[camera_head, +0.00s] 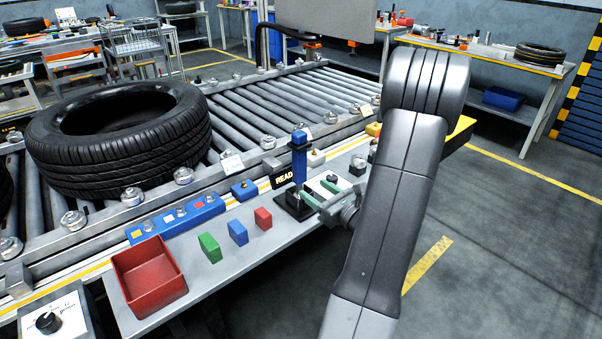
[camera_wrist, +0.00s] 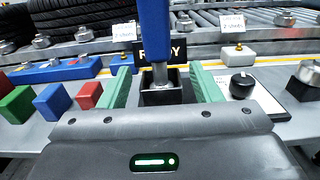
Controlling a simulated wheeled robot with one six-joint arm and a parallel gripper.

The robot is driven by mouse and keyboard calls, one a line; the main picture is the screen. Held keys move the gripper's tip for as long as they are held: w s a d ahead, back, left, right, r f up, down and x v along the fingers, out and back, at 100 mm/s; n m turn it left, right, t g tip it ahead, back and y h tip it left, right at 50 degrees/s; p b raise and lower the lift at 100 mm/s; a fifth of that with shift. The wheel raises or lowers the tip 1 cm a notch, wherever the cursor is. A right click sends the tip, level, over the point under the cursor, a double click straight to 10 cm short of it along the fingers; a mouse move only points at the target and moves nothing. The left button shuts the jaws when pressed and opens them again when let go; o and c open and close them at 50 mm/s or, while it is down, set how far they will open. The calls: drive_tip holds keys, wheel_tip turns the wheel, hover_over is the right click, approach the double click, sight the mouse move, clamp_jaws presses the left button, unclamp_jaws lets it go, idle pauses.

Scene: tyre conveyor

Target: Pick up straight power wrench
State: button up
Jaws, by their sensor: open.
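The straight power wrench (camera_head: 299,158) stands upright with a blue upper body in a small black holder (camera_head: 291,206) on the grey side shelf. In the wrist view the wrench (camera_wrist: 154,32) shows its blue body and a grey shaft going down into the holder (camera_wrist: 151,96). My gripper (camera_head: 316,192) is at the holder, low beside the wrench. Its two green fingers are apart, one on each side of the shaft in the wrist view (camera_wrist: 162,84). No contact with the wrench shows. The top of the wrench is cut off in the wrist view.
Green (camera_head: 210,247), blue (camera_head: 238,232) and red (camera_head: 263,218) blocks and a red bin (camera_head: 148,275) are left along the shelf. A black "READY" sign (camera_head: 283,178) stands behind the wrench. A tyre (camera_head: 120,135) lies on the roller conveyor (camera_head: 270,103). A black knob (camera_wrist: 242,84) is at right.

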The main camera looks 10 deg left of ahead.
sight(303, 180)
drive_tip(key=x, duration=0.6)
drive_tip(key=p+x, duration=0.1)
drive_tip(key=x, duration=0.1)
drive_tip(key=shift+a+r, duration=0.25)
drive_tip(key=shift+r, duration=0.15)
drive_tip(key=shift+w+a, duration=0.3)
drive_tip(key=shift+a, duration=0.05)
drive_tip(key=c, duration=1)
drive_tip(key=shift+c, duration=0.8)
drive_tip(key=shift+r, duration=0.2)
